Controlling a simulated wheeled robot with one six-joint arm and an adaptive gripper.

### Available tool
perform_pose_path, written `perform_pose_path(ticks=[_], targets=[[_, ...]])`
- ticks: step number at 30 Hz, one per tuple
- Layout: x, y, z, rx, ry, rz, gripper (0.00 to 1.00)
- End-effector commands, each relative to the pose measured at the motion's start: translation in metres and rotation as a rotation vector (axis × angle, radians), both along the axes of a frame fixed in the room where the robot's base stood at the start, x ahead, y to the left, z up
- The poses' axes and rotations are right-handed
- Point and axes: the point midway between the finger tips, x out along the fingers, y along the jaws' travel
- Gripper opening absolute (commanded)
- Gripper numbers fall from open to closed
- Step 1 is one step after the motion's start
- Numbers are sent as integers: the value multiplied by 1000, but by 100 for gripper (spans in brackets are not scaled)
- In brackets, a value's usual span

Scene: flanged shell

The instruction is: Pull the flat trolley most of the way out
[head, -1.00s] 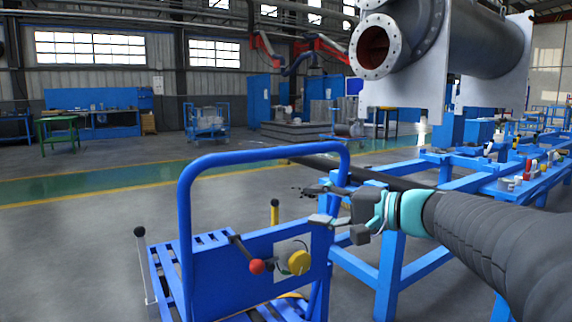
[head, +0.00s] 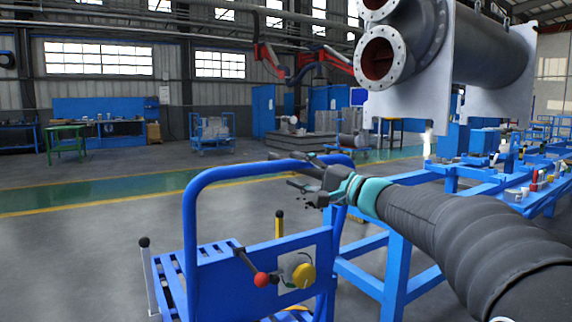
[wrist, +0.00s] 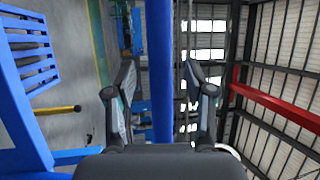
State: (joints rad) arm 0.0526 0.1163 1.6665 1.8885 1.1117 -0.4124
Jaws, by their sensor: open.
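The flat trolley is blue, with a slatted deck (head: 214,258) and a tall hoop handle (head: 190,228) in the head view. Its upright panel carries a red-knobbed lever (head: 261,279) and a yellow knob (head: 303,274). My gripper (head: 291,170) is open at the right part of the handle's top bar. In the wrist view, the handle bar (wrist: 161,60) runs upright in the picture between the two spread fingers of my gripper (wrist: 158,72), with space on both sides. Neither finger appears to touch it. How deep the bar sits between them is unclear.
A blue frame (head: 396,270) and a bench with small items (head: 540,195) stand right of the trolley, under my arm. A large grey flanged shell (head: 440,45) is above and behind. The floor (head: 75,255) left of the trolley is clear.

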Motion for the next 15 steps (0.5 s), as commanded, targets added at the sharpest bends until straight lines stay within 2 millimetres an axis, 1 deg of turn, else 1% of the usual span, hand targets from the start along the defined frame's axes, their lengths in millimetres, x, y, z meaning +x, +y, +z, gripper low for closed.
perform_pose_path(ticks=[1,6,10,15], targets=[[4,8,2,0,0,3,54],[15,23,5,1,1,0,54],[18,29,6,1,1,0,54],[19,30,6,0,0,0,54]])
